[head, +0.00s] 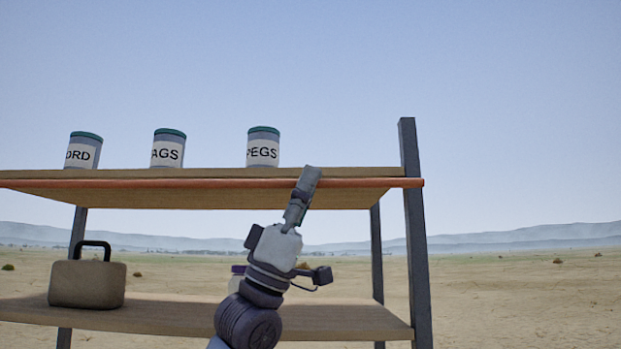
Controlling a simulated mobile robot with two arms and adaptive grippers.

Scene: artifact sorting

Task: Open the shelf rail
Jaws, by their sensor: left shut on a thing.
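The shelf rail is an orange-red bar (150,184) running along the front edge of the upper shelf board (200,173). It spans from the left edge of the picture to just past the right post. My left gripper (309,178) reaches up from below and is shut on the rail near its right end. The fingers cover a short stretch of the rail there. My right gripper is not in the head view.
Three labelled cans stand on the upper shelf: one (83,152) at left, one (168,150) in the middle, one (263,149) at right. A tan case (88,284) sits on the lower shelf (160,313). A grey post (415,240) stands right of my arm.

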